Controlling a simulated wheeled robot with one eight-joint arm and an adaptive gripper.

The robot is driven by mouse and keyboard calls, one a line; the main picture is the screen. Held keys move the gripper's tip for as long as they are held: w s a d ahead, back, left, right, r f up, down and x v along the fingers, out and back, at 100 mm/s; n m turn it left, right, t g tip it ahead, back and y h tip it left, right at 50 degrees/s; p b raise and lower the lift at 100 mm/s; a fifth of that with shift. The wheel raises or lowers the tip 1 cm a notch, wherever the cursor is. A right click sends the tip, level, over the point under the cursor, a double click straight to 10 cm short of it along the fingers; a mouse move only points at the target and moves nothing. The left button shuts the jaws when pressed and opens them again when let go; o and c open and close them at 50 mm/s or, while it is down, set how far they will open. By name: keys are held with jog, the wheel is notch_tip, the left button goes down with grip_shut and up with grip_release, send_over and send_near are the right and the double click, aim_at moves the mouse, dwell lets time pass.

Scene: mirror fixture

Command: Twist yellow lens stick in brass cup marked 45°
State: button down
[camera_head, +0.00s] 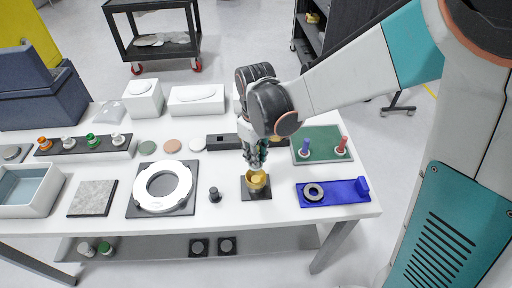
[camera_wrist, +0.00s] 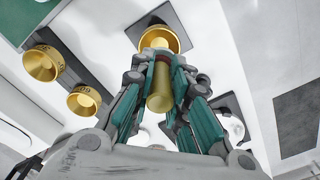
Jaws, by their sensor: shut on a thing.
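The yellow lens stick (camera_wrist: 160,92) is held between the fingers of my gripper (camera_wrist: 160,75), which is shut on it. A brass cup (camera_wrist: 172,38) on a dark square plate lies just past the stick's far end; this end overlaps the cup's mouth, but I cannot tell how deep it sits. In the head view my gripper (camera_head: 255,160) points down right over this brass cup (camera_head: 257,184). Two more brass cups (camera_wrist: 42,64) (camera_wrist: 84,100) stand on a dark rail in the wrist view. Their marks are too small to read surely.
A green board (camera_head: 318,146) with a blue and a red peg stands behind right. A blue tray (camera_head: 340,192) with a black ring lies right of the cup. A small black knob (camera_head: 214,194) and a white ring on a dark plate (camera_head: 162,187) lie left.

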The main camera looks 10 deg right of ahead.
jog(key=shift+f+b, duration=1.7)
jog(key=shift+f, duration=0.85)
jog(key=shift+f+b, duration=0.7)
jog(key=shift+f, duration=0.1)
jog(key=n, duration=0.4)
jog(key=shift+r+n, duration=0.1)
jog(key=shift+n, duration=0.2)
jog(key=shift+b, duration=0.3)
jog(key=m, duration=0.4)
jog(key=shift+m+b, duration=0.3)
jog(key=m, duration=0.4)
jog(key=shift+m, duration=0.3)
